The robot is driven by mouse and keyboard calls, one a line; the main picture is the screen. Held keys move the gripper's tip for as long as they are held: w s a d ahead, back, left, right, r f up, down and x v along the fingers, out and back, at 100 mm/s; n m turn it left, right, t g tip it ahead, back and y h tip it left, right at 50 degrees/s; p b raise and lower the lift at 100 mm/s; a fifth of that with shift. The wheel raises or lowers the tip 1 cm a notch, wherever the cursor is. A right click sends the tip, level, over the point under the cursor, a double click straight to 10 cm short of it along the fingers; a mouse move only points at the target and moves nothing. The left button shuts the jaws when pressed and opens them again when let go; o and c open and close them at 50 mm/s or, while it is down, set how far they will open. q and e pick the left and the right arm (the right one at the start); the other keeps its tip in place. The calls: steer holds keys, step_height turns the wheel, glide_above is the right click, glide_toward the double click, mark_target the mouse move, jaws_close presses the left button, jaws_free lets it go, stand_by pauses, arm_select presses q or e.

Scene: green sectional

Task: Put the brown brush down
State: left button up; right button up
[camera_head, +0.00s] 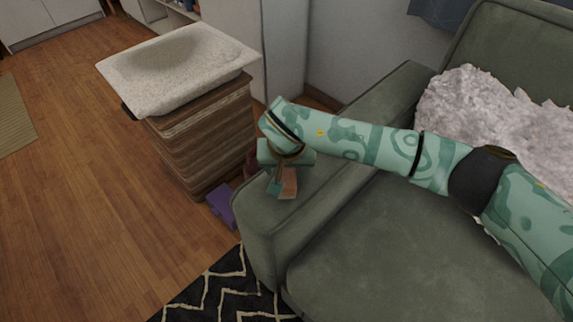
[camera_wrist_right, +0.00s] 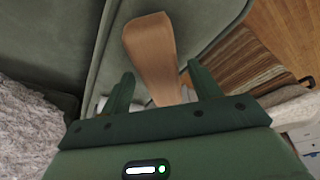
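The brown brush (camera_head: 289,184) is at the front end of the sofa's green armrest, beside and partly behind my right gripper (camera_head: 281,186). In the right wrist view, the brush (camera_wrist_right: 152,45) shows a broad tan end pointing away from the gripper, and its near part lies between the two green fingers (camera_wrist_right: 160,72). The fingers stand apart, with a visible gap on the left side of the brush, so the right gripper looks open around it. Whether the brush rests fully on the armrest is hard to tell. My left gripper is in neither view.
The green sofa (camera_head: 370,265) has a fluffy pale cushion (camera_head: 475,105). Left of the armrest stands a brown striped cabinet (camera_head: 205,140) with a speckled pale basin (camera_head: 175,68). A purple object (camera_head: 222,204) lies on the floor, near a black patterned rug (camera_head: 215,290).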

steer(key=shift+r, duration=0.35)
arm_select(q)
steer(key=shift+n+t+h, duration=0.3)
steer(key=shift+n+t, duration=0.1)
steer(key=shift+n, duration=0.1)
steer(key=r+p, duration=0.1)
steer(key=p, duration=0.1)
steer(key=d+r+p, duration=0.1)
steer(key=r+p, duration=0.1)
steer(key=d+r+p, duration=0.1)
steer(key=p, duration=0.1)
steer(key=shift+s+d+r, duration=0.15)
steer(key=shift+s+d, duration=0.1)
arm_select(e)
steer(key=v, duration=1.1)
steer(key=shift+r, duration=0.3)
steer(key=shift+s, duration=0.15)
